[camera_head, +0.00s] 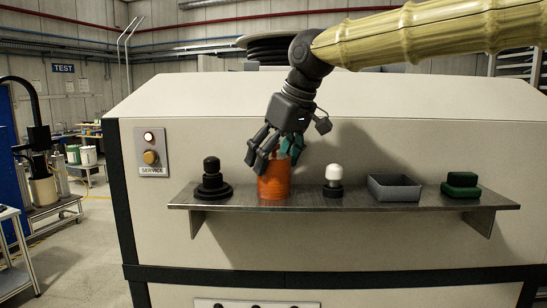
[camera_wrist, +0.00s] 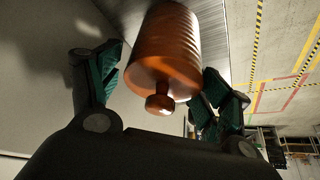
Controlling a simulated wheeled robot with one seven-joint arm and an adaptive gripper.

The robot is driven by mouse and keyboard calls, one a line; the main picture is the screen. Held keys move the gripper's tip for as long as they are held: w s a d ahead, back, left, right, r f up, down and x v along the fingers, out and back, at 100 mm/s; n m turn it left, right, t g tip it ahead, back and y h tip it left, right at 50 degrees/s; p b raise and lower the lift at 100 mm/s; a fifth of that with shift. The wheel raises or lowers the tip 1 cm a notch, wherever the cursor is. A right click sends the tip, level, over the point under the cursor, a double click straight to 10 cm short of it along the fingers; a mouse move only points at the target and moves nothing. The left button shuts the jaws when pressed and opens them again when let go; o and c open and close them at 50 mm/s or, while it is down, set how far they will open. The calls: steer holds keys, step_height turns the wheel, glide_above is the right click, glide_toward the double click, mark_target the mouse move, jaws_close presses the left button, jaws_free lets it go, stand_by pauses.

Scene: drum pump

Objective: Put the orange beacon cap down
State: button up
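The orange beacon cap (camera_head: 274,181) is a ribbed cylinder standing upright on the metal shelf (camera_head: 310,201), between a black stepped piece and a white-topped piece. In the wrist view, the cap (camera_wrist: 165,55) shows its flat top and a small round knob facing me. My gripper (camera_head: 276,157) is directly over the cap, pointing down. Its green-padded fingers (camera_wrist: 160,72) are spread on either side of the cap's top, with a narrow gap on the left. On the right, finger and cap overlap in view, so I cannot tell whether they touch. The fingers partly hide the cap's top in the head view.
On the shelf are a black stepped piece (camera_head: 213,181) to the left, and a white-topped black piece (camera_head: 333,180), an empty grey tray (camera_head: 395,188) and a green block (camera_head: 461,184) to the right. A service panel (camera_head: 152,151) is on the housing at left.

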steer(key=shift+r, duration=0.1)
steer(key=b+v, duration=0.4)
steer(key=v, duration=0.8)
steer(key=shift+s+a, duration=0.1)
